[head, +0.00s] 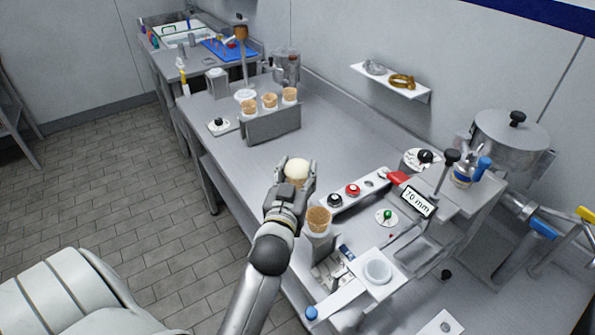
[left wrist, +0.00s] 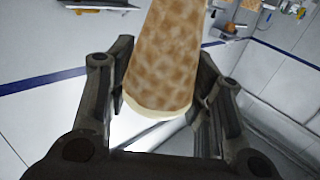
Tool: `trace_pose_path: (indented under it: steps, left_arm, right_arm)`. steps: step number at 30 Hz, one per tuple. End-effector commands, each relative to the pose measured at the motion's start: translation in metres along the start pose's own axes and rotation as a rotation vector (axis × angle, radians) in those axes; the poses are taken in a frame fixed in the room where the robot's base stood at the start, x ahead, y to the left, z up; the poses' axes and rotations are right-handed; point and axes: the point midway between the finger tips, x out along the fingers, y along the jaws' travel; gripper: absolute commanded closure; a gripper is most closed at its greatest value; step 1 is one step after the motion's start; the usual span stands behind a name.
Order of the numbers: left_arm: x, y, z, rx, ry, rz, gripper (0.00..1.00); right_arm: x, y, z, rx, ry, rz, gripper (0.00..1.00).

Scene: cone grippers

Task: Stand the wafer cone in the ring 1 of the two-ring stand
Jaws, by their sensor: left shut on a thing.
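My left gripper (head: 297,178) is shut on a wafer cone, whose pale, rounded top (head: 298,168) shows between the fingers in the head view. In the left wrist view the brown, waffle-patterned cone (left wrist: 167,55) fills the space between the two fingers (left wrist: 162,95), with a cream-coloured edge near the palm. The gripper holds it above the bench. Another brown cone (head: 319,219) stands upright in a grey holder just below and right of the gripper. I cannot tell for sure whether this holder is the two-ring stand; ring 1 is not identifiable. My right gripper is not in view.
A grey rack (head: 270,125) with several cones stands farther back on the bench (head: 330,150). A strip with knobs (head: 352,190), a machine with a "70 mm" display (head: 417,202) and a white cup (head: 378,270) crowd the right.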

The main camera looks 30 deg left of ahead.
Motion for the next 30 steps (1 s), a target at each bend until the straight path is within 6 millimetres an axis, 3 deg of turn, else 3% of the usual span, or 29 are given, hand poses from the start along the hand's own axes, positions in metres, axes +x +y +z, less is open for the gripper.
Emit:
trace_pose_path:
  steps: [30]
  left_arm:
    - [0.0,0.0,0.032,-0.001,-0.001,0.0,0.62]
  right_arm:
    - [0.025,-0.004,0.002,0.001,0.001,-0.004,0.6]
